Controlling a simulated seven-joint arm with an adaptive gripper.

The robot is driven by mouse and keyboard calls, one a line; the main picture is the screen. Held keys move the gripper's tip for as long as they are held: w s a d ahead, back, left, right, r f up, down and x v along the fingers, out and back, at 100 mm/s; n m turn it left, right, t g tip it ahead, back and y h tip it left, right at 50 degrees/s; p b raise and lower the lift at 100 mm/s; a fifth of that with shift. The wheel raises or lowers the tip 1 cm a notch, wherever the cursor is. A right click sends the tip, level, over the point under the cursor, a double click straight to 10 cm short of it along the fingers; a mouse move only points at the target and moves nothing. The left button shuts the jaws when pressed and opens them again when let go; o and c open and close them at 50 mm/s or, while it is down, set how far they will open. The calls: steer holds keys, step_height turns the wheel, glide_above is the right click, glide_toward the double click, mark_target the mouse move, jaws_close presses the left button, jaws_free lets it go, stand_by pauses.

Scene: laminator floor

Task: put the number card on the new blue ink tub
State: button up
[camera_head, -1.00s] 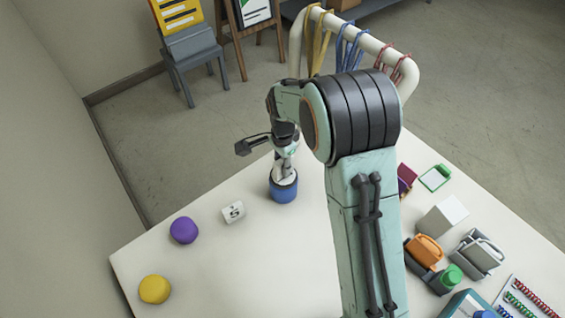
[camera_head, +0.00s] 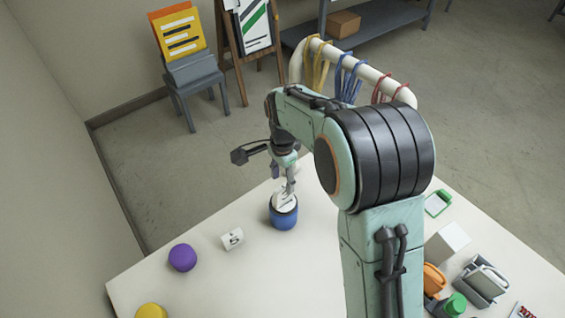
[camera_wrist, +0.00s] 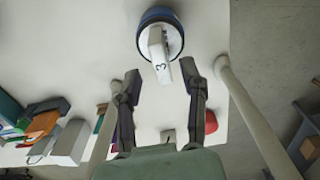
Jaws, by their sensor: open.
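The blue ink tub (camera_head: 283,218) stands on the white table below my gripper. It also shows at the top of the wrist view (camera_wrist: 180,40), with a pale top. A white number card (camera_wrist: 158,52) marked "3" rests on the tub's top; in the head view (camera_head: 284,201) it shows there as a white block. My gripper (camera_wrist: 161,70) is open, one finger on each side of the card's near end, with gaps between fingers and card. In the head view my gripper (camera_head: 283,181) is just above the tub.
A white block marked "5" (camera_head: 232,239), a purple tub (camera_head: 182,257) and a yellow tub (camera_head: 151,311) stand left of the blue tub. A white box (camera_head: 447,243), an orange item (camera_head: 434,279) and a green-capped item (camera_head: 455,303) are at right. Bare table lies between.

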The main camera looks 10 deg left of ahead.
mark_target(283, 188)
step_height(283, 188, up, 6)
steer(key=shift+r, duration=0.1)
steer(key=s+d+r+n, duration=0.5)
steer(key=s+d, duration=0.4)
steer(key=s, duration=0.3)
steer(key=s+d+f+n, duration=0.1)
steer(key=s+d+n, duration=0.1)
steer(key=s, duration=0.4)
steer(key=s+d+f+n, duration=0.1)
steer(key=s+n, duration=0.2)
steer(key=s, duration=0.4)
steer(key=shift+s+d+f+y, duration=0.15)
steer(key=shift+d+f+y, duration=0.15)
steer(key=shift+d+y, duration=0.1)
